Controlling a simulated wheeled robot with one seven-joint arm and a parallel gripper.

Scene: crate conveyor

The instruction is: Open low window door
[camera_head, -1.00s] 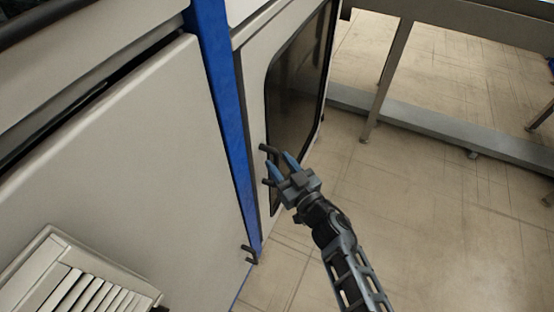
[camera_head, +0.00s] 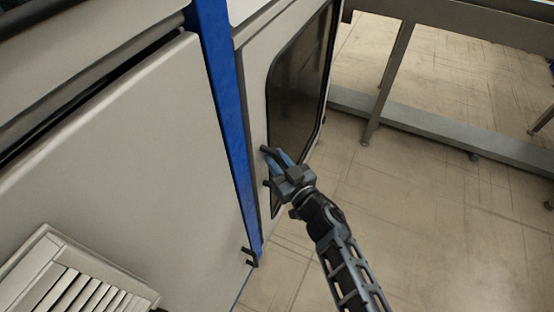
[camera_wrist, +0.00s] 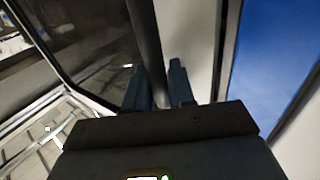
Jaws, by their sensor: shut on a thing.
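The low window door (camera_head: 255,85) is a pale panel with a dark glass window (camera_head: 300,85), right of a blue post. Its dark bar handle (camera_head: 266,150) is near the door's left edge, beside the post. My gripper (camera_head: 275,163) is shut on the handle, with its blue fingers reaching in from the lower right. In the wrist view the handle (camera_wrist: 146,45) runs down as a dark bar between the two fingers (camera_wrist: 158,85). The fingers hide part of the handle. The door's pale frame (camera_wrist: 190,40) shows right of the bar, with the window to its left.
The blue post (camera_head: 222,110) stands left of the door. A pale cabinet panel (camera_head: 120,150) with a louvred vent (camera_head: 75,285) fills the left. A grey metal frame with legs (camera_head: 390,80) stands at the upper right. The tiled floor (camera_head: 440,220) at right is clear.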

